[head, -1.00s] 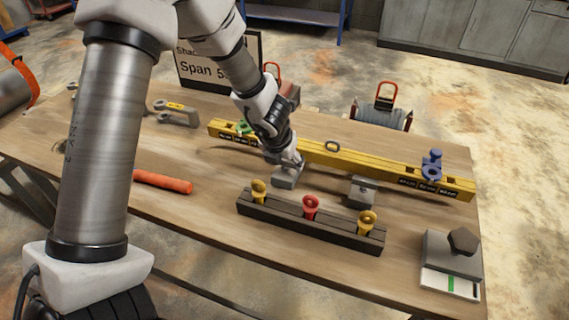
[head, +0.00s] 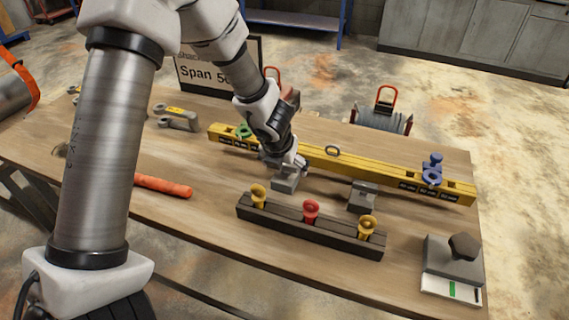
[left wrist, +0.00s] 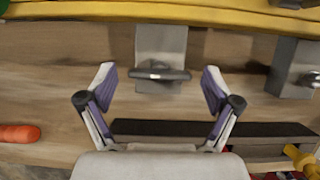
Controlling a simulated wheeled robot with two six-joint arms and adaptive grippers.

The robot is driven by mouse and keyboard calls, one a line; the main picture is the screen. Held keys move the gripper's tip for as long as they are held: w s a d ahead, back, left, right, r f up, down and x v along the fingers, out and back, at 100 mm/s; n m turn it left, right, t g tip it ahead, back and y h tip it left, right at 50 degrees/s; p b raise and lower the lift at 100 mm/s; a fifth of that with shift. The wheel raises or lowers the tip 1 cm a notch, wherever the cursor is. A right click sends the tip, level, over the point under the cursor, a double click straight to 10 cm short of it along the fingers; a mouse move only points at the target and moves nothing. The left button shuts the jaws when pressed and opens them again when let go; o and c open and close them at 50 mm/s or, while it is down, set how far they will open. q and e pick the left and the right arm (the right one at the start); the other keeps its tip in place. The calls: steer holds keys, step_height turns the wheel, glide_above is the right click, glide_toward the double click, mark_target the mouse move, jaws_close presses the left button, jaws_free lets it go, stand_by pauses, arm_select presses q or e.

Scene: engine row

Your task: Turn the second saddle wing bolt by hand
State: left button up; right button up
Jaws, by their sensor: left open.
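My left gripper (head: 288,167) is over a grey saddle block (head: 285,184) in front of the yellow beam (head: 320,159). In the left wrist view, my open left gripper (left wrist: 159,78) has one finger on each side of a dark, flat wing bolt (left wrist: 170,75). The wing bolt lies crosswise on the grey saddle block (left wrist: 161,45), with a gap to both fingers. In the head view the gripper hides this bolt. Another grey saddle block (head: 361,197) stands to the right; it also shows in the left wrist view (left wrist: 292,72). My right gripper is not in view.
A dark rack (head: 300,228) with yellow and red funnel-shaped pieces lies close in front of the saddles. An orange bar (head: 163,186) lies to the left. A grey block with a dark knob (head: 463,246) stands at the right. A blue fitting (head: 432,168) sits on the beam.

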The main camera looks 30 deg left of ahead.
arm_select(q)
steer(key=v, duration=1.2)
steer(key=shift+d+f, duration=0.1)
